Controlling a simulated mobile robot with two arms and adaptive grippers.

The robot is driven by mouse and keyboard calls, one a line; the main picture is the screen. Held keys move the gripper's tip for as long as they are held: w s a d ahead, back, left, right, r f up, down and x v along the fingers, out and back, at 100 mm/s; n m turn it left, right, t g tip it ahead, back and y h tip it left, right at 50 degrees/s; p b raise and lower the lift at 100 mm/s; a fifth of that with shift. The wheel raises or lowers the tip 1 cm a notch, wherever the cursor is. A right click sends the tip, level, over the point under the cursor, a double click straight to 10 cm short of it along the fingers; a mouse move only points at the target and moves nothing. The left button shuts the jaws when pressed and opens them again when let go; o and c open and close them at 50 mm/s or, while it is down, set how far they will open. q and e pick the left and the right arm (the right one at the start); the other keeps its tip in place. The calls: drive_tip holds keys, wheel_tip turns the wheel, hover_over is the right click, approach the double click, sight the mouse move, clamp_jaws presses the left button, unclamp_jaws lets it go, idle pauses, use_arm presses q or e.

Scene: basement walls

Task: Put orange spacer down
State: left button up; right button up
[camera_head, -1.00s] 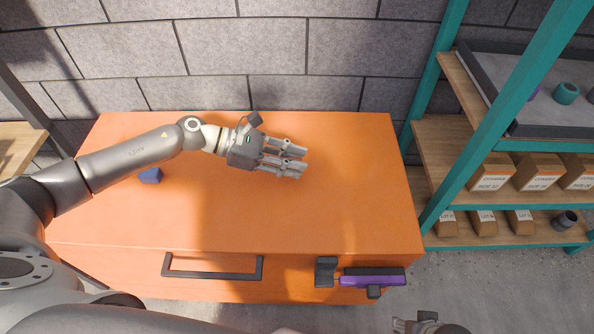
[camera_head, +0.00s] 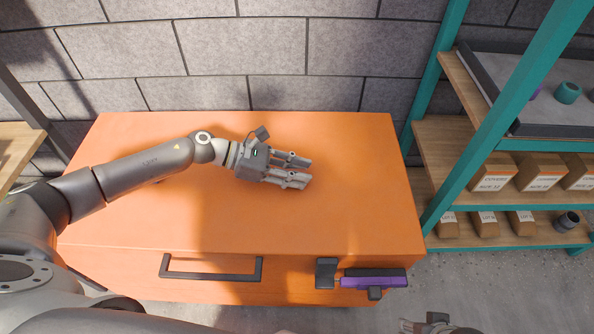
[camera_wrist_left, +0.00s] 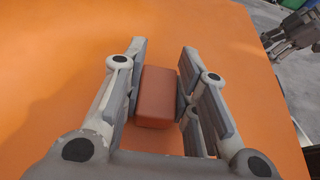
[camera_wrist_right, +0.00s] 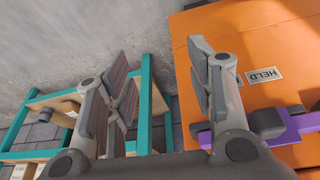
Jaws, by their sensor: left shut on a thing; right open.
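The orange spacer (camera_wrist_left: 157,97), a small reddish-orange block, sits between the fingers of my left gripper (camera_wrist_left: 160,82) in the left wrist view. In the head view, my left gripper (camera_head: 298,170) is over the back middle of the orange chest top (camera_head: 345,220). There I cannot make out the spacer, nor tell whether it touches the surface. My right gripper (camera_wrist_right: 160,60) is open and empty in the right wrist view, in front of the chest's right side. Only part of it shows at the bottom edge of the head view.
A teal-framed shelf (camera_head: 465,150) with cardboard boxes (camera_head: 491,172) stands right of the chest. A purple-and-black latch (camera_head: 372,279) and a dark handle (camera_head: 212,275) are on the chest front. A block wall (camera_head: 250,60) rises behind. The right half of the top is clear.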

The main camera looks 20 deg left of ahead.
use_arm(q)
drive_tip(key=o, duration=0.8)
drive_tip(key=shift+o, duration=0.7)
use_arm(e)
drive_tip(key=shift+r, duration=0.15)
use_arm(q)
drive_tip(key=shift+r, duration=0.1)
drive_tip(key=shift+a+r, duration=0.15)
drive_tip(key=shift+a, duration=0.1)
drive_tip(key=v, duration=1)
drive_tip(key=shift+s+a, duration=0.1)
drive_tip(key=shift+s+a+r, duration=0.15)
drive_tip(key=shift+a+r, duration=0.1)
drive_tip(key=shift+a, duration=0.3)
use_arm(e)
drive_tip(key=shift+f, duration=0.25)
